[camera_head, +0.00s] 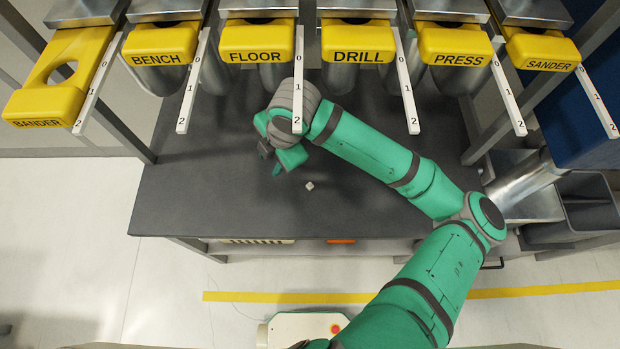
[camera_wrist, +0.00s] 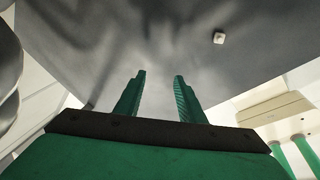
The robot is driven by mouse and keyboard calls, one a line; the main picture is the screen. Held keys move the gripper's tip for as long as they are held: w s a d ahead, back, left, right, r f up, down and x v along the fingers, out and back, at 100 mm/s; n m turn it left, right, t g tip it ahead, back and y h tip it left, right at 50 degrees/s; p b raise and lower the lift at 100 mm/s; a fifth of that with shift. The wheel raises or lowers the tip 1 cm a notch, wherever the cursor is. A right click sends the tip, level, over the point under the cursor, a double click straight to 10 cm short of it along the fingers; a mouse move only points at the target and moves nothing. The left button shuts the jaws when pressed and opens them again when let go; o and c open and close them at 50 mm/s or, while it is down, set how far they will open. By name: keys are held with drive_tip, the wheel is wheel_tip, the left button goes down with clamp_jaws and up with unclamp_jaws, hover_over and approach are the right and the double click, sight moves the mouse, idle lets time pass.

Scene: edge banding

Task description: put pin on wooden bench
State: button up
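A small whitish piece (camera_head: 309,186), perhaps the pin, lies on the dark grey worktop near the middle. It also shows in the wrist view (camera_wrist: 219,38), at the upper right. It is too small to make out its shape. The worktop (camera_head: 200,200) looks dark grey, and no wooden surface is clear. My gripper (camera_head: 270,160) is above the worktop, to the left of the piece and a little further back. In the wrist view my gripper (camera_wrist: 158,92) has its two green fingers apart, with nothing between them.
A row of yellow-fronted chutes (camera_head: 258,41) with white numbered strips (camera_head: 298,80) hangs over the back of the worktop, close to my arm. A dark bin (camera_head: 585,205) stands at the right. The worktop's left part is clear.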

sight(310, 183)
drive_tip(key=d+h, duration=0.1)
drive_tip(key=d, duration=0.2)
drive_tip(key=s+d+f+g+h, duration=0.1)
drive_tip(key=d, duration=0.2)
drive_tip(key=d+h, duration=0.1)
drive_tip(key=d, duration=0.2)
drive_tip(key=shift+s+d+f+n, duration=0.15)
drive_tip(key=shift+f+n, duration=0.15)
drive_tip(key=shift+d+f, duration=0.1)
drive_tip(key=shift+f, duration=0.2)
drive_tip(key=f, duration=0.5)
drive_tip(key=shift+s+f, duration=0.3)
drive_tip(key=shift+f, duration=0.05)
drive_tip(key=shift+w+f, duration=0.1)
drive_tip(key=shift+f, duration=0.45)
drive_tip(key=shift+a, duration=0.2)
drive_tip(key=shift+d, duration=0.1)
clamp_jaws()
